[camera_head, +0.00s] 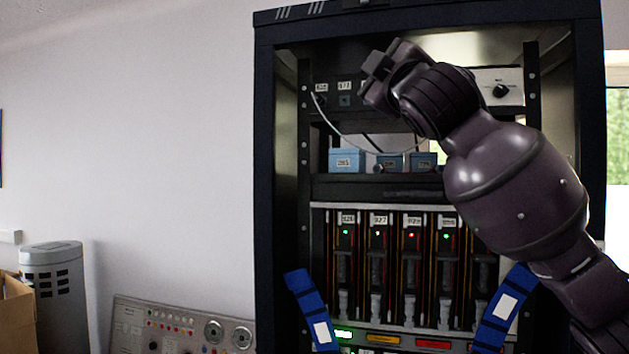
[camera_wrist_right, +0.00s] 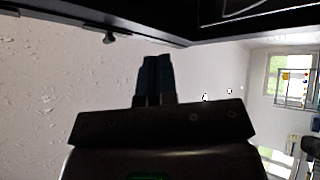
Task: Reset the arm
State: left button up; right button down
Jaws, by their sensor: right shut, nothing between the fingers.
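My right arm comes in from the right in the head view and reaches up across the upper part of the equipment rack (camera_head: 264,200). My right gripper (camera_head: 372,78) is at the upper shelf, in front of the rack's top unit, pointing up and left. In the right wrist view its dark fingers (camera_wrist_right: 155,78) are together with nothing between them. My left gripper is not in view.
Blue boxes (camera_head: 347,160) sit on the shelf below the gripper, with a thin cable hanging above. Below are several modules with lights (camera_head: 378,240) and two blue straps (camera_head: 312,308). A control panel (camera_head: 180,328), grey bin (camera_head: 52,290) and cardboard box (camera_head: 16,315) stand left.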

jog(key=w+d+f+m+g+y, duration=0.1)
jog(key=w+f+m, duration=0.15)
jog(key=f, duration=1.05)
jog(key=w+d+f+m+g, duration=0.15)
jog(key=w+f, duration=0.25)
jog(key=f, duration=1)
jog(key=s+d+f+m+h, duration=0.1)
jog(key=s+d+f+m, duration=0.15)
jog(key=f, duration=0.85)
jog(key=s+d+f+m+h, duration=0.1)
jog(key=s+d+f+m, duration=0.15)
jog(key=f, duration=0.85)
jog(key=s+d+f+m+g+h, duration=0.1)
jog(key=s+d+f, duration=0.1)
jog(key=s+f, duration=0.35)
jog(key=s+d+f+m+g+h, duration=0.2)
jog(key=f, duration=0.7)
jog(key=s+d+f+m+g+h, duration=0.1)
jog(key=s+d+f, duration=0.2)
jog(key=f, duration=0.4)
jog(key=s+d+f+m+g+h, duration=0.2)
jog(key=s+d+f+g, duration=0.1)
jog(key=s+f, duration=1.2)
jog(key=s+g, duration=0.1)
jog(key=s, duration=0.3)
jog(key=shift+s+d+f+h, duration=0.2)
jog(key=shift+h, duration=0.1)
